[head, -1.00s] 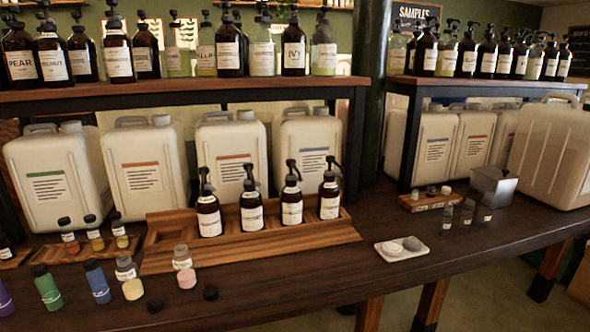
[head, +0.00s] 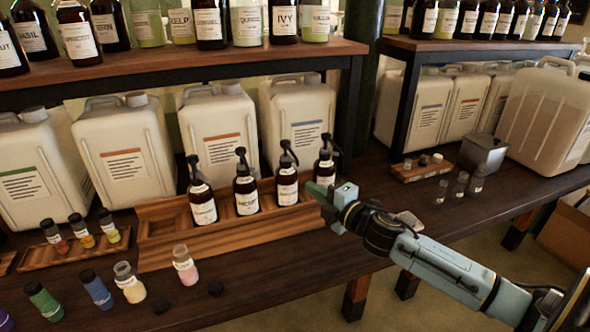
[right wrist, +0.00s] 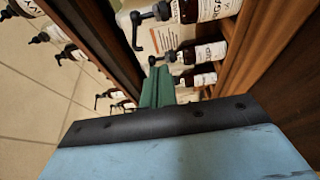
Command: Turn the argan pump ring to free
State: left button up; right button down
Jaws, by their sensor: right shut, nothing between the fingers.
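Several brown pump bottles with black pump heads stand upright in a wooden tray (head: 160,255). From left to right in the head view they are a first (head: 203,208), a second (head: 246,195), a third (head: 287,187) and a fourth bottle (head: 325,171). My right gripper (head: 322,191) is shut and empty, at the tray's right end, overlapping the fourth bottle's lower part; contact cannot be told. Its green fingers (right wrist: 157,88) point toward dark pump bottles (right wrist: 205,53) in the right wrist view. My left gripper is not in view.
Large white canisters (head: 217,130) stand behind the tray. A shelf (head: 180,62) with more bottles runs above, on a dark post (head: 358,120). Small coloured vials (head: 97,290) and a dark cap (head: 215,288) lie at front left. Bare tabletop (head: 270,275) shows before the tray.

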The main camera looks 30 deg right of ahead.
aim_at(294, 161)
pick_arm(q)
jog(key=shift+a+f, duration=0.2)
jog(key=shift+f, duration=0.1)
pick_arm(e)
jog(key=shift+f, duration=0.3)
